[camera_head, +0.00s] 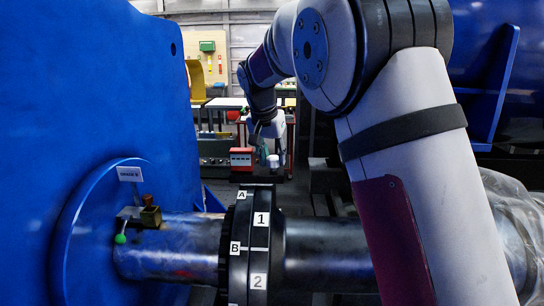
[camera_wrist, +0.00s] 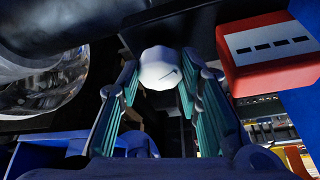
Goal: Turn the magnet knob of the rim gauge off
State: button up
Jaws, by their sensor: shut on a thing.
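My gripper (camera_wrist: 160,72) has its teal-padded fingers on either side of a white round knob (camera_wrist: 158,68) with a short dark mark on its face. The fingers are shut on this knob at their tips. In the head view my gripper (camera_head: 270,148) is far off beyond the coupling, with a small white part (camera_head: 273,161) just below it. A red block (camera_wrist: 268,52) with a white label and black dashes is right of the knob; it also shows in the head view (camera_head: 241,167). I cannot make out the gauge's dial, and the knob's base is hidden.
A black coupling (camera_head: 238,245) marked with letters and numbers sits on the shaft in front. A blue housing (camera_head: 90,90) fills the left, with a small fixture (camera_head: 150,216) and green ball on the shaft. A clear rounded object (camera_wrist: 45,80) is left of my gripper.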

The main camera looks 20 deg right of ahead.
jog(key=n+y, duration=0.1)
jog(key=n, duration=0.2)
jog(key=n+y+b, duration=0.1)
jog(key=n, duration=0.2)
jog(key=shift+d+t+y, duration=0.2)
jog(key=shift+t+y, duration=0.1)
jog(key=shift+t, duration=0.1)
jog(key=n+y, duration=0.1)
jog(key=n, duration=0.2)
jog(key=n+y+b, duration=0.1)
jog(key=n, duration=0.2)
jog(key=shift+n+g, duration=0.3)
jog(key=shift+d, duration=0.1)
jog(key=o, duration=0.8)
jog(key=shift+o, duration=0.2)
jog(key=shift+r, duration=0.1)
jog(key=v, duration=1.2)
jog(key=shift+d, duration=0.15)
